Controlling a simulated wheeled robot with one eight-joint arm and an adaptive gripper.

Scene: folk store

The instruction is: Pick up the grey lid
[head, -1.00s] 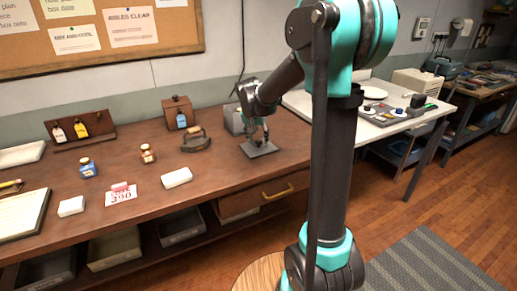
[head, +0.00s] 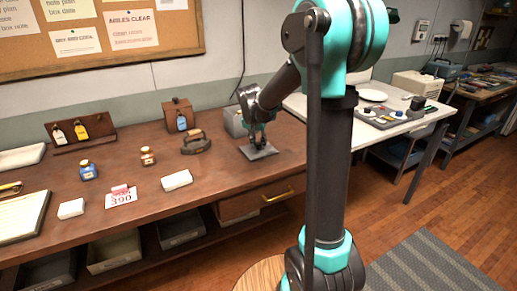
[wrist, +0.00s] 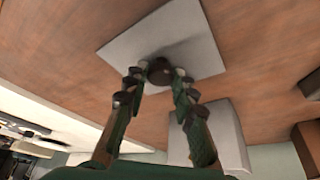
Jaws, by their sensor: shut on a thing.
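The grey lid (head: 258,153) is a flat square plate at the right part of the brown wooden counter. In the wrist view the lid (wrist: 128,45) has a dark round knob (wrist: 160,71) at its middle. My gripper (wrist: 159,76) is shut on the lid by this knob, with one finger on each side. In the head view my gripper (head: 260,143) stands above the lid and hides its middle. The lid is at or close to the counter top; I cannot tell whether it touches.
A grey open box (head: 233,122) stands just behind the lid; it also shows in the wrist view (wrist: 226,132). A dark iron (head: 195,143) and a white block (head: 177,180) are to the left. A white table (head: 398,127) is at the right. The counter front near the lid is clear.

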